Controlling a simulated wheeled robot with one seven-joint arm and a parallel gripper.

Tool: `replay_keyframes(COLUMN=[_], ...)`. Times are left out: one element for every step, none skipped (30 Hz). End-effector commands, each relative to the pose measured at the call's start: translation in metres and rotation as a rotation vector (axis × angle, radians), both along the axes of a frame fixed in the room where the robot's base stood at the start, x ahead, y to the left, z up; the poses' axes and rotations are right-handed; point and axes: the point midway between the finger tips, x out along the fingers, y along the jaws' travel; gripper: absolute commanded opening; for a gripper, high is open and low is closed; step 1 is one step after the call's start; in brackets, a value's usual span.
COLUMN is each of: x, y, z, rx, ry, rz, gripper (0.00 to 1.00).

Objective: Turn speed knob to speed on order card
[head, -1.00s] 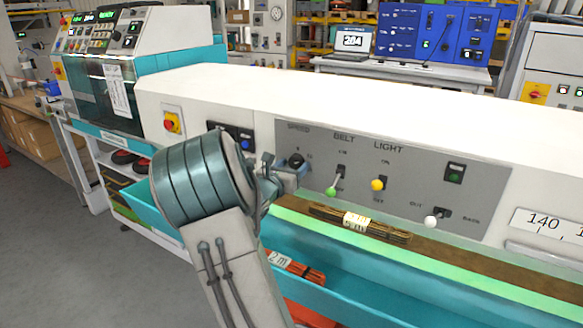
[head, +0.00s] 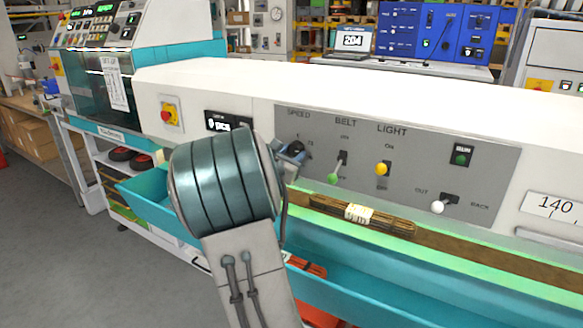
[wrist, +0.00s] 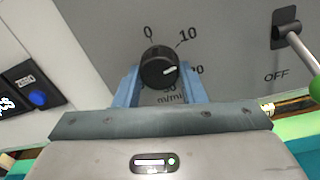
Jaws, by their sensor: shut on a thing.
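The black speed knob (wrist: 159,66) is on the grey panel, under the SPEED label in the head view. Its white pointer mark points right, close to the 20 label and a little above it in the wrist view. The labels 0, 10, 20 and a partly hidden 30 ring the knob. My gripper (wrist: 160,82) has one blue finger on each side of the knob and is shut on it. In the head view my arm hides much of the gripper (head: 291,152).
To the knob's right are the green-tipped BELT lever (head: 335,178), yellow-tipped LIGHT lever (head: 382,169) and white-tipped OUT/BACK lever (head: 438,207). A red stop button (head: 169,114) and small display (head: 219,124) are left. A tied brown cable bundle (head: 330,205) lies below the panel.

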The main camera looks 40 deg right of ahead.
Motion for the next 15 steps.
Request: replay_keyframes(x=[-0.0006, -0.0005, -0.0003, -0.0002, 0.0001, 0.0003, 0.0003, 0.0003, 0.0003, 0.0003, 0.0005, 0.0009, 0.0011, 0.0012, 0.0011], y=[-0.0003, -0.0001, -0.0001, 0.0, 0.0001, 0.0004, 0.0003, 0.0002, 0.0001, 0.0001, 0.0003, 0.0007, 0.0008, 0.0008, 0.0007], z=[-0.0105, -0.0109, -0.0107, -0.0107, -0.0111, -0.0111, -0.0109, -0.011, -0.0111, -0.0105, -0.0104, -0.0105, -0.0102, -0.0099, -0.0095], rx=[0.019, 0.03, 0.044, 0.055, 0.067, 0.081, 0.093, 0.103, 0.117, 0.128, 0.138, 0.151, 0.161, 0.169, 0.183], ry=[-0.047, -0.073, -0.109, -0.135, -0.162, -0.196, -0.223, -0.249, -0.282, -0.308, -0.332, -0.363, -0.387, -0.409, -0.437], rz=[-0.001, -0.001, -0.001, -0.001, 0.0, 0.001, 0.0, 0.0, -0.001, -0.001, -0.001, 0.0, -0.001, 0.0, 0.0], gripper=[0.14, 0.14, 0.14, 0.14, 0.14, 0.14, 0.14, 0.14, 0.14, 0.14, 0.14, 0.14, 0.14, 0.14, 0.14])
